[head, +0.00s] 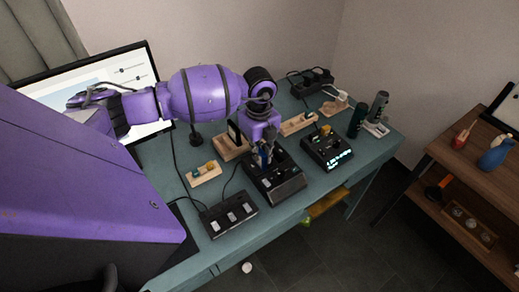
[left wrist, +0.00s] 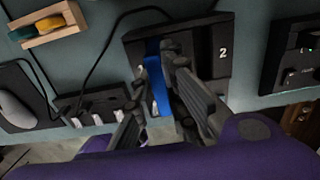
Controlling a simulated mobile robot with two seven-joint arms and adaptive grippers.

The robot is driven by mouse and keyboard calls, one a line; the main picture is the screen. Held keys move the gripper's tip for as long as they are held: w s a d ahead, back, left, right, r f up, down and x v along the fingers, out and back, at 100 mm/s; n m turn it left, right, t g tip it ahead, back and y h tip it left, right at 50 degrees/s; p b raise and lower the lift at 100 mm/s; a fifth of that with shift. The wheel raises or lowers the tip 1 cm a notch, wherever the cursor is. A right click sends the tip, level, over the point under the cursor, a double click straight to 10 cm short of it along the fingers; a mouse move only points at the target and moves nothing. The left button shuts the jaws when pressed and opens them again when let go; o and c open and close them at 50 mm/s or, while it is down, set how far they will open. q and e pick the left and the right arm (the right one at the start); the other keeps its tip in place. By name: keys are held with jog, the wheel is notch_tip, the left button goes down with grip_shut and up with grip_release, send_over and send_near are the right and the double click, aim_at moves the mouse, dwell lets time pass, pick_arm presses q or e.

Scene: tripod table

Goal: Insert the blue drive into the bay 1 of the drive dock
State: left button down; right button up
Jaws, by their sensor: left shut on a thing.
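The drive dock (head: 285,190) is a dark box on the teal table. In the left wrist view the dock (left wrist: 205,68) shows a white "2" on its right part; I cannot make out the bay 1 label. My left gripper (head: 264,158) points down over the dock and is shut on the blue drive (left wrist: 157,86). The drive is a slim blue piece between the fingers (left wrist: 157,76), its far end at the dock's left part. I cannot tell whether that end is inside a bay or just above it. My right gripper is in neither view.
A black box with several switches (head: 229,213) stands left of the dock, and a device with a lit display (head: 327,150) stands right. A wooden holder (head: 204,174) lies behind the switch box. Cables run across the table (head: 185,150). A monitor (head: 95,85) stands at the back left.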

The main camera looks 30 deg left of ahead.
pick_arm(q)
jog(key=shift+f, duration=0.15)
jog(key=c, duration=1.7)
grip_release()
notch_tip(320, 180, up, 12)
